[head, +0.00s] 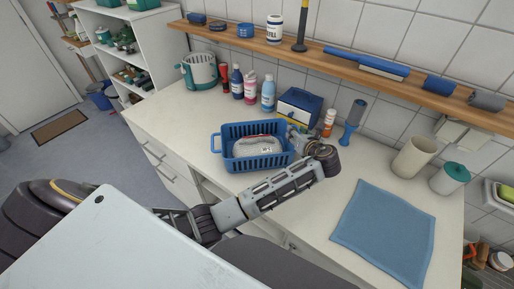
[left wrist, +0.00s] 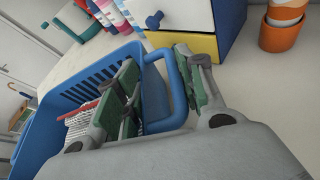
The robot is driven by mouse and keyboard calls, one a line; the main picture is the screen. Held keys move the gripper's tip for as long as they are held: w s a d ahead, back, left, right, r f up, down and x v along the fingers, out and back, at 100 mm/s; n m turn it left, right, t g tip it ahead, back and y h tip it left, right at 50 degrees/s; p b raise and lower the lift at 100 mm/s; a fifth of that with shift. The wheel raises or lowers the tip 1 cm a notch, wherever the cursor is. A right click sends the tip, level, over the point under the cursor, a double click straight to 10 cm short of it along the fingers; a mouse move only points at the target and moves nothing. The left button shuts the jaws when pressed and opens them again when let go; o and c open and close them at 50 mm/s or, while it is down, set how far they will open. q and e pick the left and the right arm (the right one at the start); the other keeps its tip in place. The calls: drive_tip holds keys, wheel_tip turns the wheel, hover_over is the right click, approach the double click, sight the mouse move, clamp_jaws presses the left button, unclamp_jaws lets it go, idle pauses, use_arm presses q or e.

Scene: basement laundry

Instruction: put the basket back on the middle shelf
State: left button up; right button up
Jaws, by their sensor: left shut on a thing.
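The blue slatted basket (head: 262,164) stands on the white counter, left of centre in the head view, with a pale grey-white item (head: 255,147) inside. My left gripper (head: 298,140) is at its right end. In the left wrist view, the basket (left wrist: 45,135) shows close up, with the fingers of my left gripper (left wrist: 165,85) shut on its blue end handle (left wrist: 178,88). A white shelf unit (head: 98,55) stands at the upper left in the head view, with green items on its boards. My right gripper is not in view.
Several bottles (head: 250,88) and a blue-and-white box (head: 299,107) stand behind the basket. A blue cloth (head: 385,230) lies on the counter. A wooden wall shelf (head: 340,60) runs above. Counter left of the basket is clear.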

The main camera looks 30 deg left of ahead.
use_arm(q)
clamp_jaws()
drive_tip(key=shift+r, duration=0.2)
wheel_tip(320, 180, up, 10)
drive_tip(key=shift+f, duration=0.15)
idle(0.5)
idle(0.3)
